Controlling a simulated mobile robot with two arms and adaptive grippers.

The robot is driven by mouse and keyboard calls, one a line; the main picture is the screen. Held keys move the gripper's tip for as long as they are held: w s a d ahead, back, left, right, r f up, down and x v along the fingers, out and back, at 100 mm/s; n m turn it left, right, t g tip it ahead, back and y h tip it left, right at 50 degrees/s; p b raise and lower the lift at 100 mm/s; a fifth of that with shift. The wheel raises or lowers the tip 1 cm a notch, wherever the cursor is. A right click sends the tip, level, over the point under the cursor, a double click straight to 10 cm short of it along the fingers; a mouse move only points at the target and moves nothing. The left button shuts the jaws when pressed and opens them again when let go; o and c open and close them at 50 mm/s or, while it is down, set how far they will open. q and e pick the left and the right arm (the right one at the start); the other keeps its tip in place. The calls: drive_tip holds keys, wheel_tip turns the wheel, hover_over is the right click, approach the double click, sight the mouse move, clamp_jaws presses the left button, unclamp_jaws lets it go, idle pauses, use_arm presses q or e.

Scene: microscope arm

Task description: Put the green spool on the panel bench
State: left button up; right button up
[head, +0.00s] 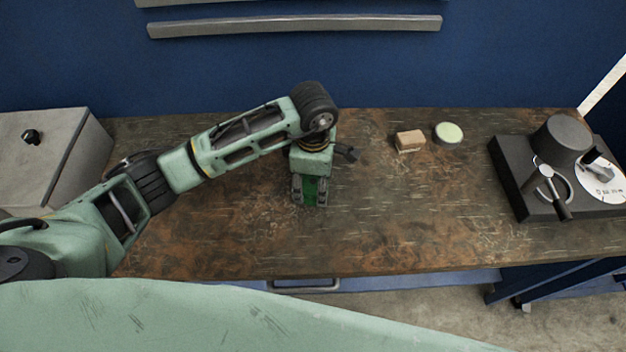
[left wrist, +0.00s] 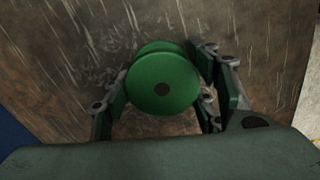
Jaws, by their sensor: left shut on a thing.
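I cannot tell whether the spool touches the surface. The brown, worn bench top (head: 400,235) lies below; whether it is the panel bench is not clear. My right gripper is not in view.
A small wooden block (head: 409,141) and a pale green-topped round thing (head: 448,133) lie to the right of the gripper. A dark instrument with a dial (head: 520,175) stands at the right. A grey box (head: 50,150) is at the left. The front middle of the bench is clear.

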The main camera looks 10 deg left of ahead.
sight(313, 181)
use_arm(q)
drive_tip(key=o, duration=1.2)
drive_tip(key=shift+r, duration=0.1)
wheel_tip(313, 181, up, 12)
drive_tip(key=b, duration=0.3)
